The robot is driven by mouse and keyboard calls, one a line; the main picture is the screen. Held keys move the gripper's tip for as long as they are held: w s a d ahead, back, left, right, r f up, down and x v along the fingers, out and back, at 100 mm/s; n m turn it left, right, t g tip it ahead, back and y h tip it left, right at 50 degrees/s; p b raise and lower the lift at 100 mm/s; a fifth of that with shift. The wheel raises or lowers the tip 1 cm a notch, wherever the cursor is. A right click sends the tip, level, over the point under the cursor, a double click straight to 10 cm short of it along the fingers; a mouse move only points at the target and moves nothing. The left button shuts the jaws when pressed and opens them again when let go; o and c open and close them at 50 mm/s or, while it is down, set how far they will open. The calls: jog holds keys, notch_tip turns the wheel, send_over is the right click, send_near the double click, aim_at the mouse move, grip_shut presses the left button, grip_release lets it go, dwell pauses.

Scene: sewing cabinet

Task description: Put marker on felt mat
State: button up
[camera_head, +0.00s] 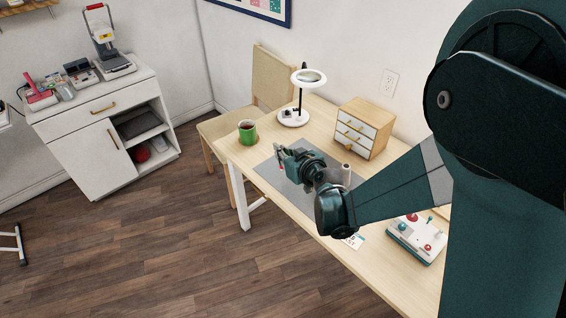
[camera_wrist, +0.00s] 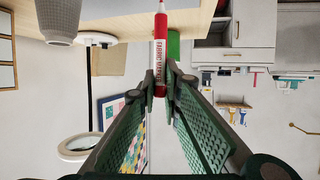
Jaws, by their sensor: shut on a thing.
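The marker (camera_wrist: 159,50) is red and white with "FABRIC MARKER" lettering. In the wrist view it stands between the fingertips of my gripper (camera_wrist: 160,88), which is shut on it. In the head view my gripper (camera_head: 284,156) is over the far-left part of the felt mat (camera_head: 290,187), a grey sheet on the wooden table. The arm and gripper hide part of the mat. The gap between marker and mat cannot be told.
A green mug (camera_head: 247,134) stands left of the mat. A ring lamp (camera_head: 301,95) and a small drawer box (camera_head: 362,130) are behind it. A pale cylinder (camera_head: 346,176) stands near the mat's right side. A device with red knobs (camera_head: 417,238) is at the right.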

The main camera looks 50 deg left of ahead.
aim_at(282, 168)
jog(key=shift+f, duration=0.35)
jog(key=shift+f, duration=0.1)
jog(key=shift+f+b, duration=0.45)
jog(key=shift+f, duration=1.35)
jog(key=shift+f, duration=0.15)
jog(key=o, duration=0.7)
jog(key=shift+r, duration=0.25)
jog(key=p+v, duration=0.1)
jog(key=v, duration=1.1)
jog(key=shift+p, duration=0.4)
